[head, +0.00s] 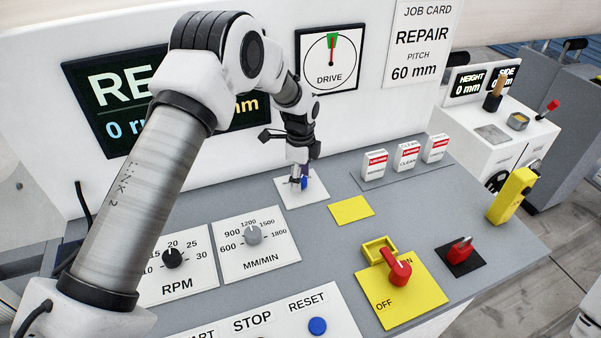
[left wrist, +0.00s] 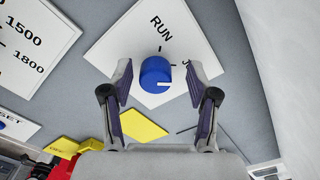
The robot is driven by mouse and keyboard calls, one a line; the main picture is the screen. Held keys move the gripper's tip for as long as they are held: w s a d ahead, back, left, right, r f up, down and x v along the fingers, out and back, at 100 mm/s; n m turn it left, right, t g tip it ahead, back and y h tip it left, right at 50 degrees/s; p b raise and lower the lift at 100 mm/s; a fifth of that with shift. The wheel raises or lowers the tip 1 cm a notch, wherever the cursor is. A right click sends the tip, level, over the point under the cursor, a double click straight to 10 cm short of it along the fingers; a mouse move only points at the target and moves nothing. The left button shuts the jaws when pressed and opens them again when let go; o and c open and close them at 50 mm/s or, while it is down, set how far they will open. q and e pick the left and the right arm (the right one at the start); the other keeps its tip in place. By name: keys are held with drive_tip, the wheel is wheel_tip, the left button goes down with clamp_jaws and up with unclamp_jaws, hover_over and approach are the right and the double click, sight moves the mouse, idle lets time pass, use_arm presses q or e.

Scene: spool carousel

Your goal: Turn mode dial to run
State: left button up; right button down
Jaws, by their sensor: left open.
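The blue mode dial (head: 305,183) stands on a white plate (head: 288,196) and is partly hidden by my gripper in the head view. In the left wrist view the dial (left wrist: 155,74) is clear, with RUN printed above it and a second label at its right mostly hidden by a finger. The dial's white mark points right in that picture, not at RUN. My left gripper (head: 301,178) points down over the dial. Its open fingers (left wrist: 158,76) lie one on each side of the dial, with gaps visible.
A yellow pad (head: 351,209) lies beside the dial plate. Nearer are a red switch (head: 398,268) on a yellow OFF plate and a second red switch (head: 461,250). RPM (head: 172,258) and MM/MIN (head: 252,235) knobs are at left. Several small labelled blocks (head: 407,156) stand behind right.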

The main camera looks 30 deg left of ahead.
use_arm(q)
drive_tip(key=shift+s+d+r, duration=0.1)
drive_tip(key=shift+s+d, duration=0.05)
drive_tip(key=shift+d, duration=0.05)
drive_tip(key=shift+s, duration=0.1)
drive_tip(key=shift+c, duration=1.1)
clamp_jaws()
drive_tip(key=shift+n, duration=0.5)
drive_tip(key=n, duration=0.2)
drive_tip(key=shift+s+n+p, duration=0.1)
drive_tip(key=shift+n+p, duration=0.2)
drive_tip(key=n, duration=0.4)
drive_tip(key=shift+f+n, duration=0.2)
drive_tip(key=shift+n, duration=0.1)
drive_tip(key=n+p, duration=0.1)
drive_tip(key=n, duration=0.2)
drive_tip(key=shift+n, duration=2.4)
